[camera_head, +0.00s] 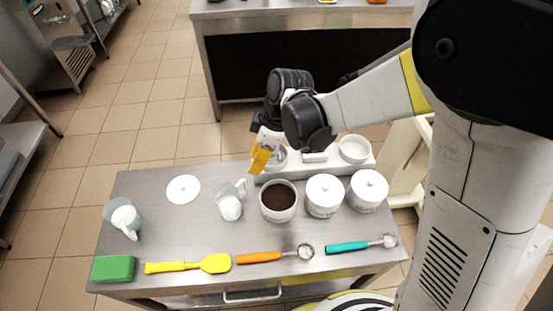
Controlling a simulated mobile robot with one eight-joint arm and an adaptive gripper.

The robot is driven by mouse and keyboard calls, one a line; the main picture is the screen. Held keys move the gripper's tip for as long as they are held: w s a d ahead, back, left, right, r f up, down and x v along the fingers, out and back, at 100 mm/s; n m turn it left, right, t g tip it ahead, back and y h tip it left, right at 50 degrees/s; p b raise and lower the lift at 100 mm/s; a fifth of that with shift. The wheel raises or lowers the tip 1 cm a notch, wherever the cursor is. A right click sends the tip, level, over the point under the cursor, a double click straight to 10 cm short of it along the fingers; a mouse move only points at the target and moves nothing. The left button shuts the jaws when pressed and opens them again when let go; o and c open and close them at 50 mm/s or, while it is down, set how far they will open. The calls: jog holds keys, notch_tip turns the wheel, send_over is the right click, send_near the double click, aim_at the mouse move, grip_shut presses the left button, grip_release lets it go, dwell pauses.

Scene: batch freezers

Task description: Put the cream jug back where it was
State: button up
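Two pale jugs with handles stand on the steel table (150,240). One jug (231,204) is near the middle, just left of an open pot of dark brown contents (279,202). The other jug (124,218) is at the left end. Both look white inside; I cannot tell which one is the cream jug. My gripper (262,158), with yellow fingers, is above the table's back edge, up and to the right of the middle jug and apart from it. Its finger gap is too small to make out. I see nothing clearly held in it.
Two lidded white pots (324,196) (368,190) stand right of the open pot. A white lid (183,189) lies back left. A raised white stand (325,167) with small bowls is behind. A green sponge (114,268), yellow spatula (190,266), orange scoop (262,257) and teal scoop (350,246) line the front.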

jog(key=s+d+r+m+t+h, duration=0.1)
jog(key=s+d+r+m+t, duration=0.1)
jog(key=d+r+m, duration=0.3)
jog(key=s+d+r+m+t+h, duration=0.1)
jog(key=s+d+r+m+t, duration=0.2)
jog(key=d, duration=0.8)
jog(key=s+d+r+m+t+h, duration=0.1)
jog(key=s+d+r+m+t, duration=0.1)
jog(key=s+d+r+m, duration=0.3)
jog(key=d+r+m, duration=0.2)
jog(key=d+m, duration=0.1)
jog(key=m, duration=0.1)
jog(key=shift+s+d+h, duration=0.35)
jog(key=shift+h, duration=0.05)
